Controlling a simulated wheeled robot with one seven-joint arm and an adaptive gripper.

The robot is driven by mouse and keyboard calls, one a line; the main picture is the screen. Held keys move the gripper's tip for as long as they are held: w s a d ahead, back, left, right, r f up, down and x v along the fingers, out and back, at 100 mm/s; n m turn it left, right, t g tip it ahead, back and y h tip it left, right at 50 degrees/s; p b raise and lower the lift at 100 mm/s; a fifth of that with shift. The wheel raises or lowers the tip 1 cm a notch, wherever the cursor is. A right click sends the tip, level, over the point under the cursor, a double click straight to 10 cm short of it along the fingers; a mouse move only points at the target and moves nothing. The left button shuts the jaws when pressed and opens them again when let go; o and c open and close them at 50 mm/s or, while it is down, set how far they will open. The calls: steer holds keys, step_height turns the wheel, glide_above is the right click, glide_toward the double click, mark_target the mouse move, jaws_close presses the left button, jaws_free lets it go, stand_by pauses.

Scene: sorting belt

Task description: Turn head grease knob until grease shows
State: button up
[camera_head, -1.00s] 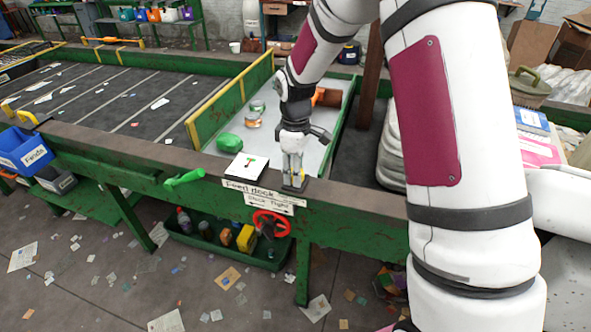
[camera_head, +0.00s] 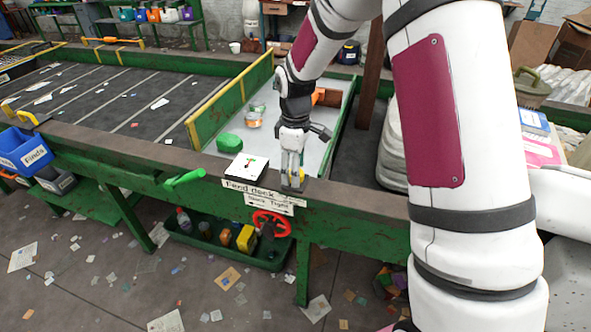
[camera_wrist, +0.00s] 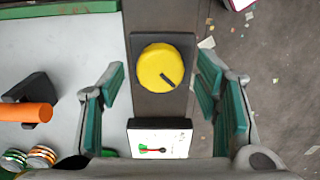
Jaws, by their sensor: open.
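A round yellow knob (camera_wrist: 163,68) with a dark pointer line sits on the dark rail in the wrist view. Its line points toward the lower right. My gripper (camera_wrist: 160,76) is open, with one green-padded finger on each side of the knob and a visible gap to both. In the head view my gripper (camera_head: 292,184) points down at the deck rail and mostly hides the knob, of which a little yellow shows. A white-faced gauge (camera_wrist: 158,144) with a red pointer and a green mark stands beside the knob; it also shows in the head view (camera_head: 246,168). I cannot make out any grease.
A green lump (camera_head: 229,143) and several cans (camera_head: 254,121) lie on the pale deck behind the rail. An orange cylinder (camera_wrist: 25,113) lies left of my gripper. A green handle (camera_head: 184,178) and a red wheel (camera_head: 271,223) project at the rail's front.

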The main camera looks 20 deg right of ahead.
step_height(320, 180, up, 11)
stand_by(0.4)
steer(key=shift+r, duration=0.1)
step_height(320, 180, down, 12)
steer(key=p, duration=0.3)
stand_by(0.6)
steer(key=c, duration=1.2)
